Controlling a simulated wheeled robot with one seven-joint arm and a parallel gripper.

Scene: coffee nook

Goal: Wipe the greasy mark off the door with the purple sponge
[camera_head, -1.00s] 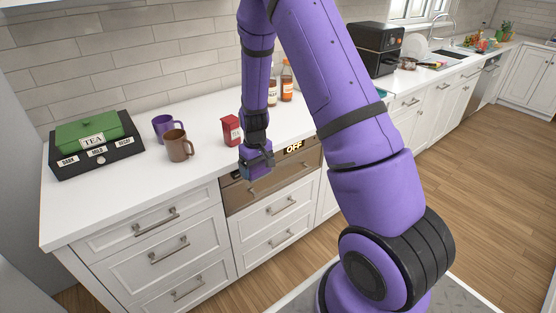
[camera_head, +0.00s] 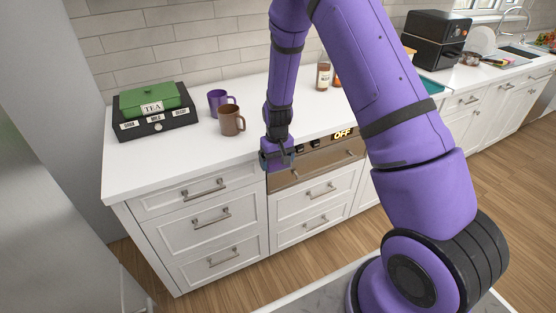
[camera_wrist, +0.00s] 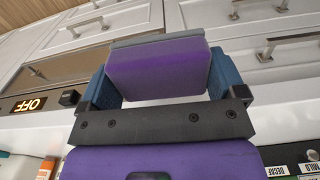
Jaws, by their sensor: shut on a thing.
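The purple sponge (camera_wrist: 155,68), with a grey layer along its far edge, is held between the two blue fingers of my gripper (camera_wrist: 162,78) in the wrist view. In the head view my gripper (camera_head: 277,156) hangs at the counter's front edge, by the left end of the brown oven door (camera_head: 312,170). The sponge is too small there to tell apart from the gripper. The oven door also shows in the wrist view (camera_wrist: 75,67), beyond the sponge and to its left. I cannot make out a greasy mark on any door.
White drawers (camera_head: 205,215) lie below. A grey panel (camera_head: 55,225) rises at the left. Bottles (camera_head: 323,76) stand behind my arm.

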